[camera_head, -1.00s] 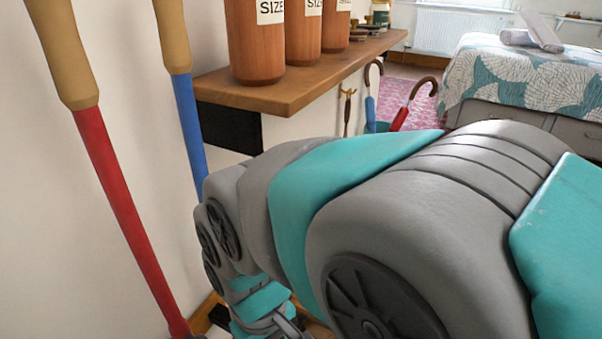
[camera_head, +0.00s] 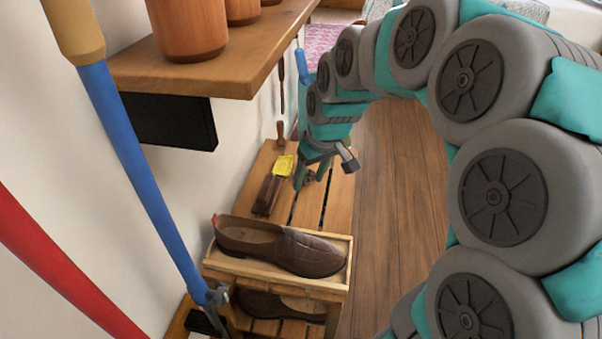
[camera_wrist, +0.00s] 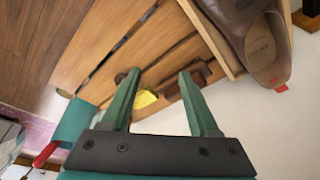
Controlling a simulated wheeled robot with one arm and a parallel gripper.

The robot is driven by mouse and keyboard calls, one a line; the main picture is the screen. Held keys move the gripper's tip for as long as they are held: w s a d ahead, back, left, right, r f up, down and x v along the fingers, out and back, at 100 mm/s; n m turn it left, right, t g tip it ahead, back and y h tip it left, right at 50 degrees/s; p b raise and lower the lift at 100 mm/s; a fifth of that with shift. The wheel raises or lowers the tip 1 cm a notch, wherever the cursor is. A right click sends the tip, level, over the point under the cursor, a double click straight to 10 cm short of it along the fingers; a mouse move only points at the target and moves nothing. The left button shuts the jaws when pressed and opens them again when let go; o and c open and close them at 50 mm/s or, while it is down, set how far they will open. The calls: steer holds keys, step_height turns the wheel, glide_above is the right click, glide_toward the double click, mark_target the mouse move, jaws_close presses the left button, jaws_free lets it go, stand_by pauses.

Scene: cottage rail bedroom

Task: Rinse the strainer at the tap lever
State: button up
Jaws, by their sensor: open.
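I see no strainer and no tap lever in either view. My gripper (camera_head: 318,174) is open and points down over the slatted wooden rack (camera_head: 312,200) in the head view. In the wrist view my gripper (camera_wrist: 158,78) has its two green fingers apart, with nothing held between them. A dark brown block-like item (camera_head: 267,194) lies on the slats left of the gripper, with a yellow piece (camera_head: 283,165) at its far end. The yellow piece also shows between the fingers in the wrist view (camera_wrist: 145,99); the fingers partly hide the brown items near it.
A brown shoe (camera_head: 285,247) sits in a shallow wooden tray at the rack's near end. A shelf (camera_head: 235,72) with wooden canisters juts from the wall above. Blue (camera_head: 140,175) and red (camera_head: 65,275) poles stand at left. Wooden floor (camera_head: 395,190) right of the rack is clear.

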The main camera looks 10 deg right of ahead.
steer(key=t, duration=0.1)
glide_toward(310, 176)
step_height(310, 176, up, 2)
steer(key=a, duration=0.2)
steer(key=shift+a+f, duration=0.1)
steer(key=shift+f, duration=0.3)
steer(key=shift+p+x, duration=0.35)
steer(key=shift+x, duration=2.85)
steer(key=shift+w, duration=0.15)
jaws_close()
steer(key=shift+t, duration=0.3)
